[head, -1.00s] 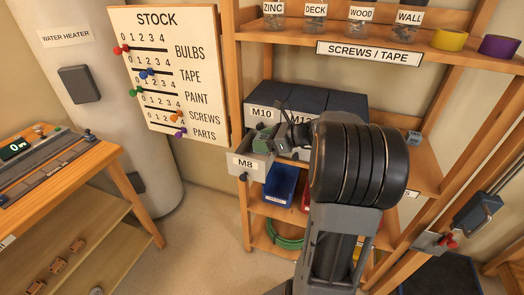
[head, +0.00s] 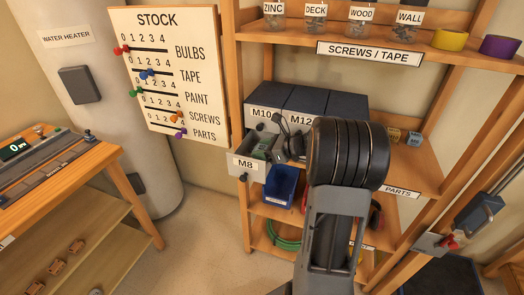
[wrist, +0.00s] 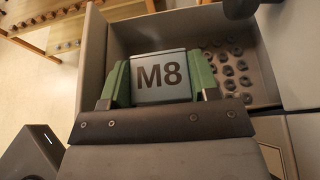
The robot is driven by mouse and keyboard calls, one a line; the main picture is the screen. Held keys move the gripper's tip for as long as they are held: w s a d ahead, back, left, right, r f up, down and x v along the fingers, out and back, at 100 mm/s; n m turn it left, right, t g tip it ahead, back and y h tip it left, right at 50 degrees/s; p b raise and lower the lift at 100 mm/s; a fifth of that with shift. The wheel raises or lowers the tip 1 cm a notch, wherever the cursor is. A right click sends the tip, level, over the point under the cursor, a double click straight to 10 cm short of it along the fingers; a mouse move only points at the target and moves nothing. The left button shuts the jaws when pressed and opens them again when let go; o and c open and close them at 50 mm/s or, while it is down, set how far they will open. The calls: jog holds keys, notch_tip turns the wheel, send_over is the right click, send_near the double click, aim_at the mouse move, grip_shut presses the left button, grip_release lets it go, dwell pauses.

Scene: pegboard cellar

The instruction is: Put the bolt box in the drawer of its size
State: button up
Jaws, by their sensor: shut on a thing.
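The bolt box (wrist: 161,76) is grey-blue and marked M8. In the wrist view my gripper (wrist: 161,84) is shut on it, with a green finger on each side. The box is within the outline of the open grey drawer (wrist: 262,98), left of several dark nuts on its floor. I cannot tell whether it touches the floor. In the head view the drawer (head: 246,164), labelled M8, is pulled out of the dark cabinet (head: 325,98). My gripper (head: 262,147) is over or in it, and my arm partly hides that area.
Two small boxes, one tan (head: 394,134) and one grey-blue (head: 413,138), stand on the shelf to the right. A blue bin (head: 281,184) is below the drawer.

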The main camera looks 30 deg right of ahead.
jog(key=shift+s+f+b, duration=0.1)
jog(key=shift+f+b, duration=0.2)
jog(key=shift+f, duration=0.4)
jog(key=o, duration=0.8)
jog(key=shift+s+f, duration=0.1)
jog(key=shift+f, duration=0.05)
jog(key=shift+r+p, duration=0.35)
jog(key=shift+r, duration=0.2)
jog(key=v, duration=1.2)
jog(key=shift+r, duration=0.3)
